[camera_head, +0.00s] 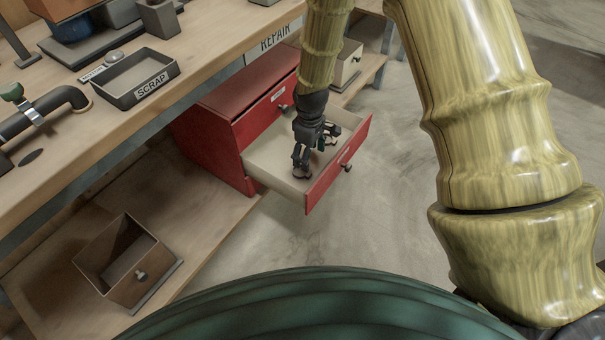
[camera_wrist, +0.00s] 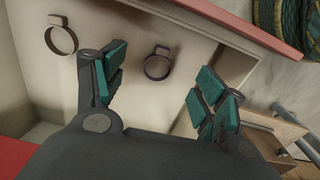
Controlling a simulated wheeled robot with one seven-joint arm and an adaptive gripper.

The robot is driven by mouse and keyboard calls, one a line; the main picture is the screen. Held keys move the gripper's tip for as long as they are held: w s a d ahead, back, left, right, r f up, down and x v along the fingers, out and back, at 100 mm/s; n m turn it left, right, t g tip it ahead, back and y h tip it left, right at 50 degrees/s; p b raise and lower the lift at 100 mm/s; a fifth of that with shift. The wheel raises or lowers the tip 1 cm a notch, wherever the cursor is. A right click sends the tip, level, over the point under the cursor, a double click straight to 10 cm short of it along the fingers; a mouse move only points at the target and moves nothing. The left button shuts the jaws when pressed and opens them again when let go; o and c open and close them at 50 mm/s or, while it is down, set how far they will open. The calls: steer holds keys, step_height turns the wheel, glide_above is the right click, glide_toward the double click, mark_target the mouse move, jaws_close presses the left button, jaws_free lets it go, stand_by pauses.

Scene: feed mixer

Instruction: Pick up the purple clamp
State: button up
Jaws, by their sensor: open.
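The purple clamp (camera_wrist: 148,69), a small dark purple ring with a screw housing at its top, lies on the pale floor of the open red drawer. In the wrist view it shows between and a little beyond my gripper's (camera_wrist: 160,75) spread fingers with teal pads. The fingers are open and nothing is between the pads. In the head view my gripper (camera_head: 314,157) reaches down into the drawer (camera_head: 270,165). I cannot clearly make out the purple clamp there, as the fingers cover much of the drawer.
A second clamp (camera_wrist: 73,42) with a dull brownish band lies left of the purple one. The drawer's front (camera_head: 340,165) and side walls surround the gripper. The workbench (camera_head: 215,50) holds a scrap tray (camera_head: 165,83) and a pipe (camera_head: 60,98). A brown box (camera_head: 140,285) sits on the lower shelf.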

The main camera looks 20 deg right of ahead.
mark_target(309, 174)
step_height(309, 174, down, 9)
steer(key=shift+s+r+b, duration=0.15)
steer(key=shift+r+b, duration=0.05)
steer(key=shift+b, duration=0.75)
steer(key=c, duration=1.1)
